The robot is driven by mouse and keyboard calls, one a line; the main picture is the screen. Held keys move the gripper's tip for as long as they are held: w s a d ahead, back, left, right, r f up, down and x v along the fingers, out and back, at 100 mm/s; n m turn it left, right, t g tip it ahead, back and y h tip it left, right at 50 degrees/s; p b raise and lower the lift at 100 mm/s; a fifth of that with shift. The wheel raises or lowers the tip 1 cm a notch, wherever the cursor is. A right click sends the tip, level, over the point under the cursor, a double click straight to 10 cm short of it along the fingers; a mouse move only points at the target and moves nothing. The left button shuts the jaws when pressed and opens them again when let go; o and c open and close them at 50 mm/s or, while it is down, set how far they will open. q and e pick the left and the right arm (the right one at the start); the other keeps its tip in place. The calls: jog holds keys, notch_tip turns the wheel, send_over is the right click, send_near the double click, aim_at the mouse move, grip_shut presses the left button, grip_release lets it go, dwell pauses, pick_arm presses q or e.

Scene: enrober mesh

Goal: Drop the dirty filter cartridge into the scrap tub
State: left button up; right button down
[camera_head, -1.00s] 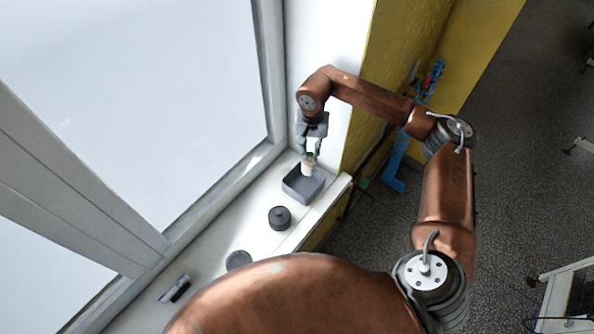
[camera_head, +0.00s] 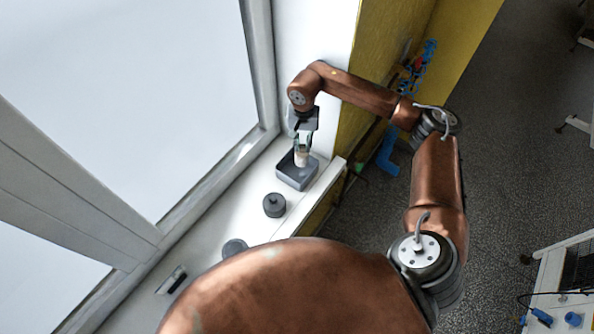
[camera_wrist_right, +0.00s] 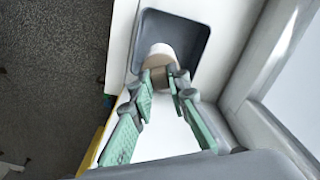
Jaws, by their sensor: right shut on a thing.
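My right gripper (camera_head: 302,146) is shut on the filter cartridge (camera_head: 301,158), a small pale cylinder with a tan lower band. It holds the cartridge over the scrap tub (camera_head: 297,178), a grey square open tub on the white sill. In the right wrist view the cartridge (camera_wrist_right: 159,56) is between the green fingertips (camera_wrist_right: 160,78) and overlaps the near side of the tub (camera_wrist_right: 199,38). Whether the cartridge touches the tub floor cannot be told. My left gripper is not in view.
A window frame borders the left; a yellow wall (camera_head: 385,60) stands right.

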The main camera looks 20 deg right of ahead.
jog(key=c, duration=2.3)
grip_release()
jog(key=o, duration=0.5)
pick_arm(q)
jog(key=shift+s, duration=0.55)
pick_arm(e)
jog(key=shift+o, duration=0.2)
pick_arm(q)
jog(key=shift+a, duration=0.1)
pick_arm(e)
jog(key=shift+r, duration=0.1)
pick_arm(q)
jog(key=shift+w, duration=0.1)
pick_arm(e)
notch_tip(320, 180, up, 12)
jog(key=shift+s, duration=0.1)
